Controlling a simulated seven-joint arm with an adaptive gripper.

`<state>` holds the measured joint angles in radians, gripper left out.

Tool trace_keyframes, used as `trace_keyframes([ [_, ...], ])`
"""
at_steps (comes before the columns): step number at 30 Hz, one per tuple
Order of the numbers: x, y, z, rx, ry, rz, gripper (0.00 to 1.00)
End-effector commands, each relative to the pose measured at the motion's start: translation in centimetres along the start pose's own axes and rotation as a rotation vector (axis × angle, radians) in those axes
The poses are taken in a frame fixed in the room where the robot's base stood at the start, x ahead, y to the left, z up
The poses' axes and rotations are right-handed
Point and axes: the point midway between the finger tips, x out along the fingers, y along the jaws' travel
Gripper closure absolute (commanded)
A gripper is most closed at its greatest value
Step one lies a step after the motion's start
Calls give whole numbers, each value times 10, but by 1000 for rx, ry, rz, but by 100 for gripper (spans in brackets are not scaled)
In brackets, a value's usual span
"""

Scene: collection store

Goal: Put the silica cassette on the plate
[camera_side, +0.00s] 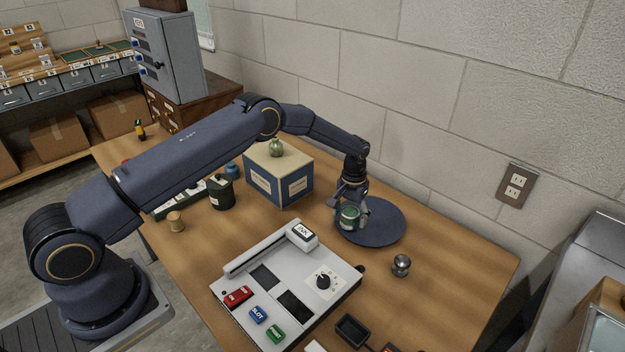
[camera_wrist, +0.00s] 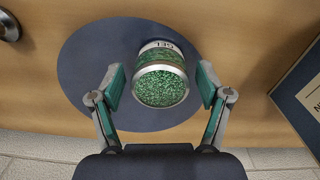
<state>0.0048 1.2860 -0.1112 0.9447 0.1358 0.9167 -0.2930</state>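The silica cassette (camera_side: 349,218) is a short round drum with green speckled filling, pale metal rims and a label. In the wrist view the cassette (camera_wrist: 161,85) appears over the dark round plate (camera_wrist: 85,70), its speckled face towards the camera. In the side view it is at the left part of the plate (camera_side: 385,225) and looks to rest on it, though the contact is not clear. My gripper (camera_side: 350,205) is above it, pointing down. In the wrist view my gripper (camera_wrist: 160,84) has its green-padded fingers either side of the cassette, with narrow gaps showing.
A grey control panel (camera_side: 255,300) lies in front. A metal knob-like object (camera_side: 401,265) stands near the plate. The wall is close behind.

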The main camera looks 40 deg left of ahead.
Motion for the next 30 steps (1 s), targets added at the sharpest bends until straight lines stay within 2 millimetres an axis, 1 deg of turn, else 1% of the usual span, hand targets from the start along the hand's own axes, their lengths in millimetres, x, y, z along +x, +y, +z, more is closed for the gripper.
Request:
trace_keyframes([
  [8, -1, 0, 0, 0, 0, 0, 20],
  [11, -7, 0, 0, 0, 2, 0, 20],
  [14, -21, 0, -1, 0, 3, 1, 20],
  [21, -76, 0, -1, 0, 5, 0, 20],
  [24, -96, 0, -1, 1, 3, 0, 20],
  [27, -110, 0, -1, 0, 2, 0, 20],
  [30, -120, 0, 0, 0, 2, 0, 20],
])
